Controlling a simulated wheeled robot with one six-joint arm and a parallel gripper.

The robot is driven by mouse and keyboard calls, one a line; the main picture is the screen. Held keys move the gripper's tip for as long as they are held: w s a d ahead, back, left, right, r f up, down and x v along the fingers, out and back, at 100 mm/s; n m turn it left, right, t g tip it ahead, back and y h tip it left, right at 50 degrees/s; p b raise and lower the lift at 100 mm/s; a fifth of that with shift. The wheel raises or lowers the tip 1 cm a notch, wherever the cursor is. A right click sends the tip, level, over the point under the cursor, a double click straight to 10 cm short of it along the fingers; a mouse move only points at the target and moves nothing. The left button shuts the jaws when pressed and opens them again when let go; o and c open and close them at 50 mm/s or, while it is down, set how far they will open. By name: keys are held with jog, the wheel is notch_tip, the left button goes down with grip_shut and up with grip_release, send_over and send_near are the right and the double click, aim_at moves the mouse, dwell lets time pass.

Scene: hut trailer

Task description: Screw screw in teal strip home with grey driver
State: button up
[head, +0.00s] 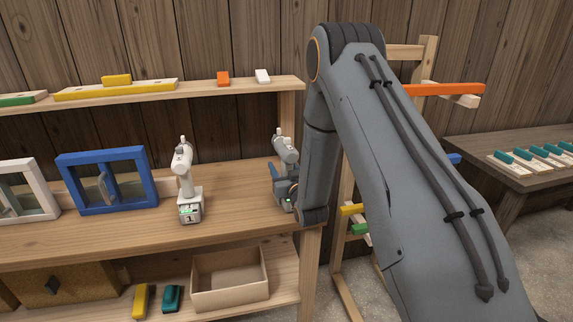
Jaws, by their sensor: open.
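A grey driver (285,148) stands upright on the wooden workbench, just left of my arm. My gripper (284,187) is a dark shape low against this driver; its fingers are small and partly hidden, and it looks open. I cannot tell whether it touches the driver. A second, whiter driver (186,182) with a small green display stands on the bench further left.
Blue (150,180) and white (52,190) frames stand at the bench's left. Above is a shelf (200,88) with coloured strips. Below is an open cardboard box (230,292). At right are a wooden rack (427,60) and a table (520,181) with several teal-topped pieces.

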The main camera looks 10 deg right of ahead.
grip_shut()
jog(key=shift+w+r, duration=0.1)
jog(key=shift+r, duration=0.1)
dwell(0.3)
